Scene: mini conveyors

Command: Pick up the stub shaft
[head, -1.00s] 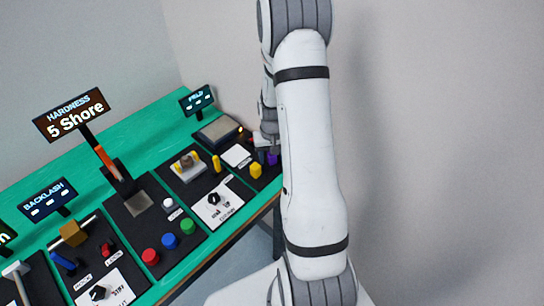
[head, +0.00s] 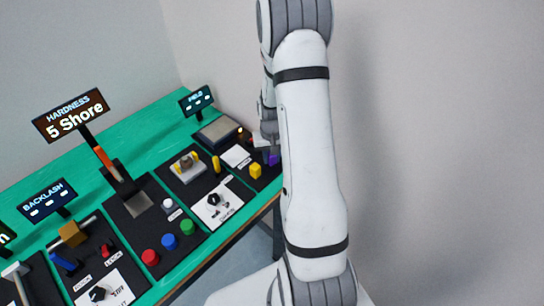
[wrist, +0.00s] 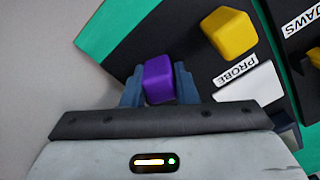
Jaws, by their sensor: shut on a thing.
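The stub shaft appears as a short purple block (wrist: 158,80) between the two blue-grey fingers of my gripper (wrist: 159,88) in the wrist view. The fingers are shut on its sides. Its lower end is hidden, so I cannot tell whether it touches the panel. In the head view the purple piece (head: 273,159) shows just left of my forearm, at the right end of the bench. My gripper is mostly hidden there behind my arm.
A yellow block (wrist: 230,33) stands on the black panel near the white PROBE label (wrist: 236,71). In the head view the green bench (head: 130,140) carries several panels with knobs, buttons and displays. A HARDNESS sign (head: 72,115) stands up from it. A plain wall is at right.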

